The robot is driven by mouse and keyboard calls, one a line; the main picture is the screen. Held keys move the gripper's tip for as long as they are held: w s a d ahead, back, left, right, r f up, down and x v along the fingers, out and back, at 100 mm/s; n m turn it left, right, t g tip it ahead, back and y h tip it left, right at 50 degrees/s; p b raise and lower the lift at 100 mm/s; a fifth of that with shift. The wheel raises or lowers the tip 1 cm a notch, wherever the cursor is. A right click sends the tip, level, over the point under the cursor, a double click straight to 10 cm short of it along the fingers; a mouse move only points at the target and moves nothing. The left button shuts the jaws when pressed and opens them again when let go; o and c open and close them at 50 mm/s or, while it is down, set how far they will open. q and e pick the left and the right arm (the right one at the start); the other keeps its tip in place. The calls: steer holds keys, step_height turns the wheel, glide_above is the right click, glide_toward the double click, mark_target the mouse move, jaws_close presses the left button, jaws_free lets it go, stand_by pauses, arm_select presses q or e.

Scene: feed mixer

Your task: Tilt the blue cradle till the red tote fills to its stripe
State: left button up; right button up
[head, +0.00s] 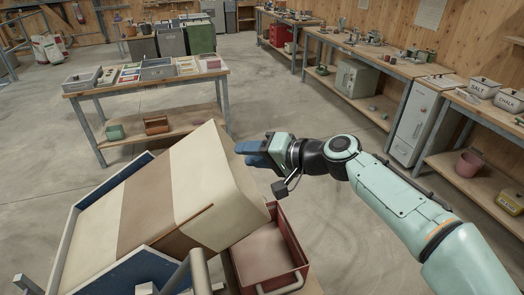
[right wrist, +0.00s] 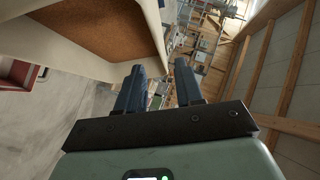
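The blue cradle (head: 92,196) stands at the lower left of the head view. It carries a large cream sack or box with a brown band (head: 150,200), leaning toward the right. In the right wrist view its mouth shows brown grainy feed (right wrist: 95,30). The red tote (head: 294,240) sits below its right end, partly hidden by it; the visible inside shows no clear feed, and I cannot make out a stripe. My right gripper (head: 252,152) is at the box's upper right edge. Its fingers (right wrist: 160,88) are apart near the box corner; contact is unclear. My left gripper is out of view.
A grey metal bar (head: 199,272) rises at the bottom in front of the cradle. A table with trays (head: 150,83) stands behind it. A long workbench (head: 385,62) runs along the right wall. Concrete floor is clear between them.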

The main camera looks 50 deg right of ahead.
mark_target(220, 152)
steer(key=x, duration=1)
steer(key=shift+d+p, duration=0.1)
steer(key=shift+p, duration=0.25)
steer(key=shift+s, duration=0.1)
jaws_close()
stand_by(0.7)
